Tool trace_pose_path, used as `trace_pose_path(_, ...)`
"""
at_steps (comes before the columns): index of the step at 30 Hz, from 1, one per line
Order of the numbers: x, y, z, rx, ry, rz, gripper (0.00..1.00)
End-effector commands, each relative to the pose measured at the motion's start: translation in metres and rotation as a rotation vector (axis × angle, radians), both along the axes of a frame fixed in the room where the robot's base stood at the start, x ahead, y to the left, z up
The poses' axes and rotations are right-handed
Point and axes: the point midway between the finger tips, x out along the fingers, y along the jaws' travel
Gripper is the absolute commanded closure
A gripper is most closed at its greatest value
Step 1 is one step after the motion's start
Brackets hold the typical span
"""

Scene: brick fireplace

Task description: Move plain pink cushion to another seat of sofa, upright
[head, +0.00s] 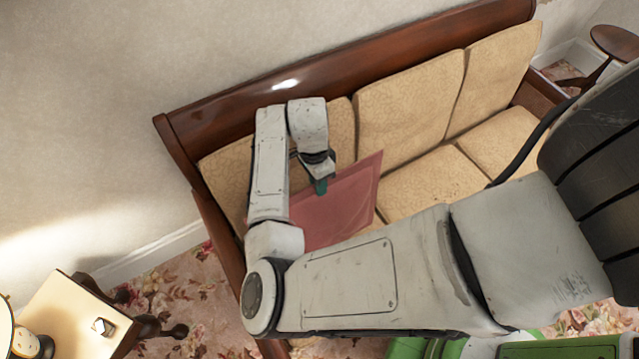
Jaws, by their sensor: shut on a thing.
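The plain pink cushion (345,199) is at the left seat of the sofa (410,100), tilted. Its lower left part is hidden behind my arm. My gripper (320,186) is shut on the cushion at its upper edge. The sofa has a dark wooden frame and beige patterned back and seat cushions. The middle seat (420,183) and the right seat (503,140) show bare beige fabric. I cannot tell whether the pink cushion touches the seat under it.
A small side table (75,310) with a lamp stands at the lower left. A round wooden table (615,42) stands beyond the sofa's right end. The wall is close behind the sofa. Floral carpet (190,300) is open between the side table and the sofa.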

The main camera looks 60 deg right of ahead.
Motion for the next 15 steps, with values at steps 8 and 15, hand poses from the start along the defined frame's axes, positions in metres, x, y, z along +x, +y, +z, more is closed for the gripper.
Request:
trace_pose_path(8, 0.0004, -0.0002, 0.0002, -0.001, 0.001, 0.0, 1.0)
trace_pose_path(15, 0.009, -0.0059, -0.0024, 0.0, 0.0, 0.0, 1.0)
